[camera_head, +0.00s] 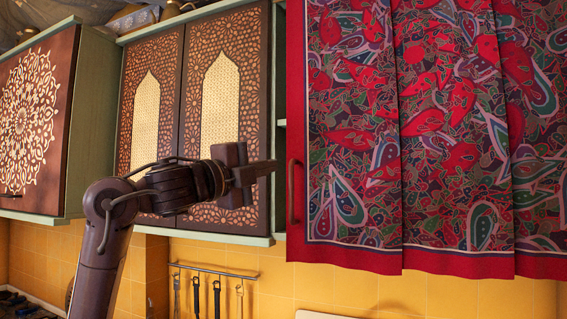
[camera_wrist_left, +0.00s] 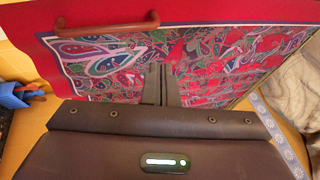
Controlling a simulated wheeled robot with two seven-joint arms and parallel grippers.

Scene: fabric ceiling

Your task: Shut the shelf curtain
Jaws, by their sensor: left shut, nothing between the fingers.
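The shelf curtain (camera_head: 440,130) is a red panelled cloth with a dark paisley print, hanging over the right part of the head view. The curtain (camera_wrist_left: 225,75) and handle (camera_wrist_left: 107,30) also show in the left wrist view. My left gripper (camera_head: 272,168) is shut and empty, with its tips just left of the curtain's left edge, near the handle's upper end. In the wrist view its fingers (camera_wrist_left: 160,85) appear against the curtain; I cannot tell if they touch. My right gripper is not in view.
A narrow strip of shelf interior (camera_head: 281,150) shows left of the curtain. A cabinet with two carved doors (camera_head: 224,105) stands behind my left arm, and another carved door (camera_head: 30,120) is at far left. A utensil rail (camera_head: 215,271) hangs on the yellow tiles below.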

